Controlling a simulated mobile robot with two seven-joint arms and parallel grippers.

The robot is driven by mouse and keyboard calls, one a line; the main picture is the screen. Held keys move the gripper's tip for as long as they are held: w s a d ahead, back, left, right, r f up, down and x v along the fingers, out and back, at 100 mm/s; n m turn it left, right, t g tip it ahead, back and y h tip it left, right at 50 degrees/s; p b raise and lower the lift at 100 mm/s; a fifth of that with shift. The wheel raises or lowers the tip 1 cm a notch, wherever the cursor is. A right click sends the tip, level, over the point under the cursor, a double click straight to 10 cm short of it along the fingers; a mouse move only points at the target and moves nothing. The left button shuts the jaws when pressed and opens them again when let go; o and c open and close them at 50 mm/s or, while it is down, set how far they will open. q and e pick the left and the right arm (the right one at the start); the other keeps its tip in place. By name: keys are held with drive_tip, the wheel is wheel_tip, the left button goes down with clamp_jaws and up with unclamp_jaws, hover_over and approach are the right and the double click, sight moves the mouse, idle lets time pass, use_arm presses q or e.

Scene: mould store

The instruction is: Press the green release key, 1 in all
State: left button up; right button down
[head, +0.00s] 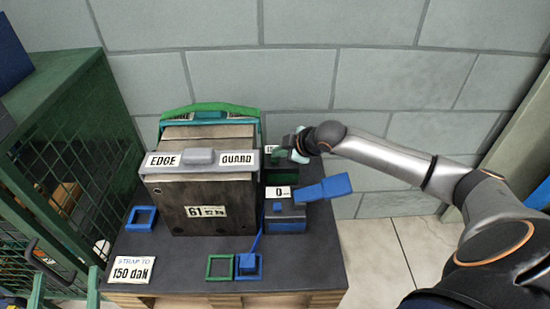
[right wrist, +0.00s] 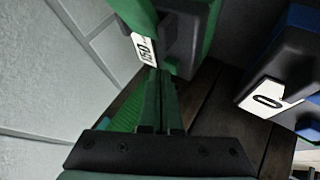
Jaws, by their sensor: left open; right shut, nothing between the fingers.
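The green tensioner (head: 283,171) stands behind the blue one, to the right of the dark block, partly covered by my right gripper (head: 300,146). In the right wrist view the green tensioner (right wrist: 205,45) carries a white readout marked 150. My right gripper (right wrist: 160,76) is shut and empty, with its fingertips close to the readout's lower end. I cannot tell whether they touch. I cannot clearly make out the green release key in either view. My left gripper is not in view.
The blue tensioner (head: 287,218), reading 0, has its blue lever (head: 323,189) sticking out right. The dark block (head: 205,211) stands under an edge guard (head: 226,162). Blue and green square frames lie on the dark tabletop (head: 180,258). A green mesh cage (head: 75,160) stands left; a wall closes the back.

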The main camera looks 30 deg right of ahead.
drive_tip(key=shift+f, duration=0.3)
idle(0.5)
drive_tip(key=shift+r+p, duration=0.9)
drive_tip(key=shift+p, duration=0.4)
wheel_tip(320, 180, up, 5)
drive_tip(key=p, duration=0.6)
